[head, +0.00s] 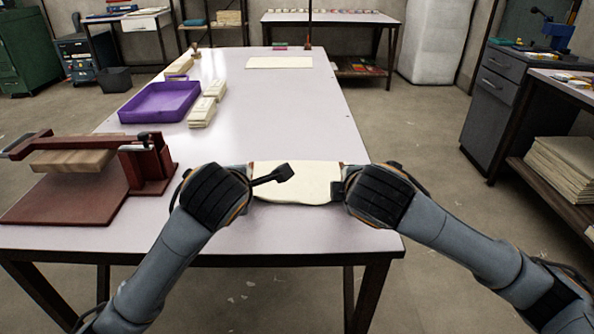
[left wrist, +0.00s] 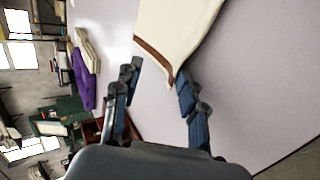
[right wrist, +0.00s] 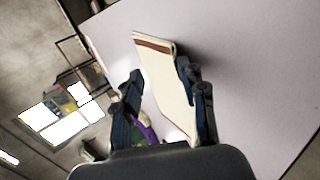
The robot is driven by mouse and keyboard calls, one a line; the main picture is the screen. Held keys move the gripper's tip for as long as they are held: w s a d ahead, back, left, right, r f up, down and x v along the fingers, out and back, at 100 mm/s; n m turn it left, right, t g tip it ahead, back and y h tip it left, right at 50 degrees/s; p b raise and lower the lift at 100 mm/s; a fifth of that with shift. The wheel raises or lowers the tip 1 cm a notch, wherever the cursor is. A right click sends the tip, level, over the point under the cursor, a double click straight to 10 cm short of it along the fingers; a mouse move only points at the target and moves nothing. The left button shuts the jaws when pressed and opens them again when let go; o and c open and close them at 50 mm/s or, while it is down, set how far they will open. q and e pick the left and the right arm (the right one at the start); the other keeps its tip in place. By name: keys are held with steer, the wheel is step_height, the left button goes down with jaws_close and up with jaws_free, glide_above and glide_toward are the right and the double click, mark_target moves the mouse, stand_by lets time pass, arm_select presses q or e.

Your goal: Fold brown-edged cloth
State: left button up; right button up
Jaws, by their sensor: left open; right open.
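The cream cloth (head: 297,180) with brown edges lies on the white table near its front edge, between my two grippers. In the left wrist view the cloth (left wrist: 178,30) reaches from the top, and its brown-edged corner points between the open fingers of my left gripper (left wrist: 158,82). In the right wrist view the cloth (right wrist: 163,85) runs between the open fingers of my right gripper (right wrist: 157,82), with a brown edge at its far end. In the head view my left gripper (head: 272,177) is at the cloth's left end and my right gripper (head: 338,190) at its right end.
A red-brown wooden press (head: 60,200) stands at the table's left. A purple tray (head: 160,102) and stacks of folded cream cloths (head: 202,112) lie behind it. Another flat cream cloth (head: 279,62) lies at the far end. The table's middle and right are clear.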

arm_select(q)
steer(key=s+r, duration=0.3)
steer(key=r, duration=0.4)
steer(key=shift+s+r, duration=0.4)
arm_select(e)
steer(key=s+r, duration=0.3)
steer(key=r, duration=0.4)
steer(key=shift+s+r, duration=0.4)
arm_select(q)
steer(key=shift+f, duration=0.1)
